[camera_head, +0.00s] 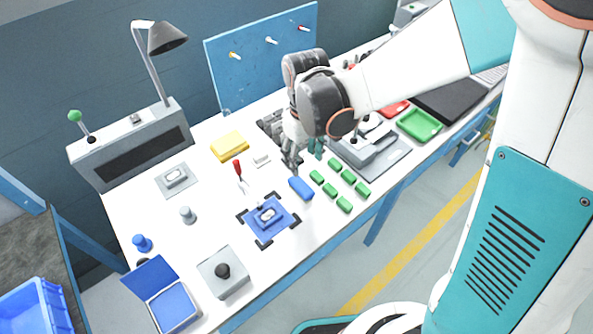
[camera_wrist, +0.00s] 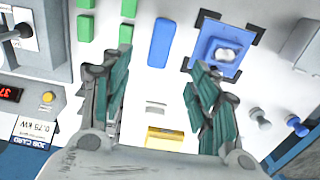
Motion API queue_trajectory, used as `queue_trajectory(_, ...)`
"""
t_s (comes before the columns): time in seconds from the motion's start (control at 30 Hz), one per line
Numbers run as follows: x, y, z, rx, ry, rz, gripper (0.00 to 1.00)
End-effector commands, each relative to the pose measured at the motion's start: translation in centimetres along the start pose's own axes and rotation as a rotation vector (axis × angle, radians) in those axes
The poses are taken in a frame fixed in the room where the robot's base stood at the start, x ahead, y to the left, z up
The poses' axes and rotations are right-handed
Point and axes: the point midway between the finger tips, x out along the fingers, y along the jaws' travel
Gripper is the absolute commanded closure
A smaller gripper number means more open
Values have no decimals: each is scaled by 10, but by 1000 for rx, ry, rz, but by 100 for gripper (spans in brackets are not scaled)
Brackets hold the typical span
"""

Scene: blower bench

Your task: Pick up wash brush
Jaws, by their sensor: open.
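No thing on the bench is clearly recognisable as the wash brush. A red-handled tool (camera_head: 238,169) with a pale lower part lies left of my gripper in the head view, and its kind is too small to tell. A plain blue block (camera_head: 300,188) lies below the gripper there; it also shows in the wrist view (camera_wrist: 160,42), beyond the fingertips. A small white piece (camera_head: 261,159) lies beside a yellow block (camera_head: 229,146). In the wrist view the white piece (camera_wrist: 155,106) shows between the fingers. My gripper (camera_head: 302,160) is open and empty above the bench, fingers apart (camera_wrist: 160,60).
Several green blocks (camera_head: 331,189) lie right of the blue block. A blue fixture (camera_head: 282,222) with corner marks lies in front. A grey machine (camera_head: 368,145) and a green tray (camera_head: 419,125) stand right; a lamp (camera_head: 167,38) rises at the back left.

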Motion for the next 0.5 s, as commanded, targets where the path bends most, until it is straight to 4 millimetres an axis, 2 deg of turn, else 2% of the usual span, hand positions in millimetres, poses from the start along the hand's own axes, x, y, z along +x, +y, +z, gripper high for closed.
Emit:
queue_trajectory(0.3, 56, 0, 0, -1, -1, 0, 45)
queue_trajectory(0.5, 81, 0, 0, -1, -1, 0, 45)
